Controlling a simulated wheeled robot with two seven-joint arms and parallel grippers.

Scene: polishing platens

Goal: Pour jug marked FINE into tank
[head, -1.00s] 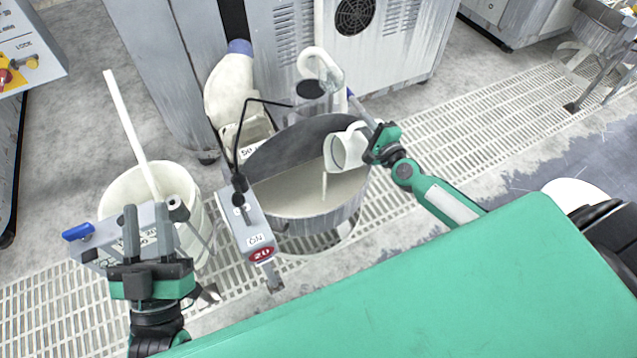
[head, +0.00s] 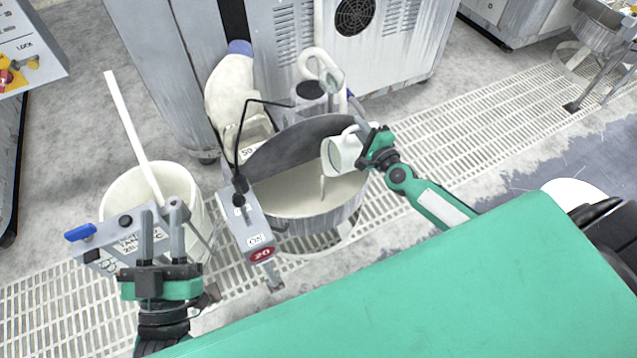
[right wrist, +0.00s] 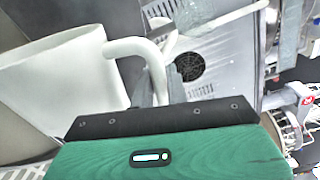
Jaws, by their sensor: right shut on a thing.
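A white jug (head: 342,153) is tilted over the open grey metal tank (head: 305,212) in the head view, with a thin pale stream falling from its lip. The tank holds pale, milky liquid (head: 295,190). My right gripper (head: 368,142) is shut on the jug's handle at the tank's right side. The jug (right wrist: 62,80) and its handle (right wrist: 148,62) also show in the right wrist view. No FINE mark is readable on the jug. My left gripper (head: 162,238) is apart from the jug, its two fingers upright and spread, with nothing seen between them.
A white bucket (head: 112,200) with a pale stick stands at the left, behind a grey labelled box with a blue handle (head: 80,232). A grey box marked 20 (head: 250,228) hangs at the tank's front left. Grey cabinets stand behind the tank.

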